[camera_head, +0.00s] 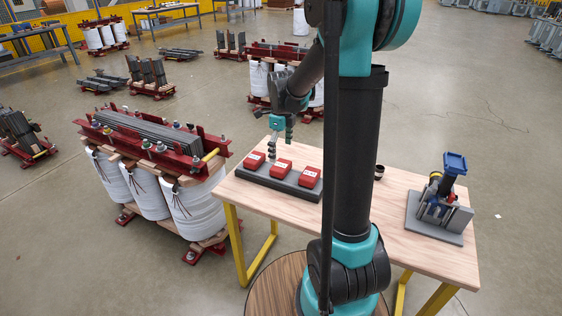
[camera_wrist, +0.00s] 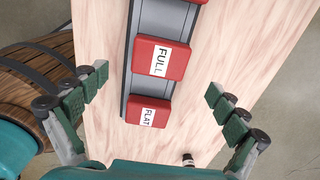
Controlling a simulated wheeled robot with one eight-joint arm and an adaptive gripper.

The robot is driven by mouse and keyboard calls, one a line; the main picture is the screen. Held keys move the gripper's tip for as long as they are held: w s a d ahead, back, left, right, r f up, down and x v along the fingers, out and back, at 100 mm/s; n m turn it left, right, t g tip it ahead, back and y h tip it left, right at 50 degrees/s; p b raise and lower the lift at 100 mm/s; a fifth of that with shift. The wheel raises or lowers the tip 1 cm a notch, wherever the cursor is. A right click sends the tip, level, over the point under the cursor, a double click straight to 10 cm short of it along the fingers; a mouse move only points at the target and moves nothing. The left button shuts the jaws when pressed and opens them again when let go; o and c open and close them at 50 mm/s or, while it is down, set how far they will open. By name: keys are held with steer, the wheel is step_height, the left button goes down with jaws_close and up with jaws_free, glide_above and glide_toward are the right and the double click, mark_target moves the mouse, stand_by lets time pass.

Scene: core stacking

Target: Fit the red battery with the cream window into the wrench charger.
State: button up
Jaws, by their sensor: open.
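Three red batteries sit in a row on a dark grey tray (camera_head: 262,182): left (camera_head: 255,160), middle (camera_head: 281,167) and right (camera_head: 310,177). In the wrist view, one battery (camera_wrist: 161,59) has a pale label reading FULL and another (camera_wrist: 149,111) one reading FLAT. The third (camera_wrist: 198,1) is cut off at the top. A blue-and-grey device (camera_head: 440,192), seemingly the wrench charger, stands at the table's right.
The wooden table (camera_head: 415,252) is mostly bare between tray and device. A small dark cup (camera_head: 379,172) stands behind my arm. A large red-framed unit with white coils (camera_head: 150,160) is close to the table's left. A wooden barrel (camera_wrist: 35,75) shows in the wrist view.

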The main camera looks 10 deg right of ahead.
mark_target(281, 165)
steer(key=shift+r, duration=2.5)
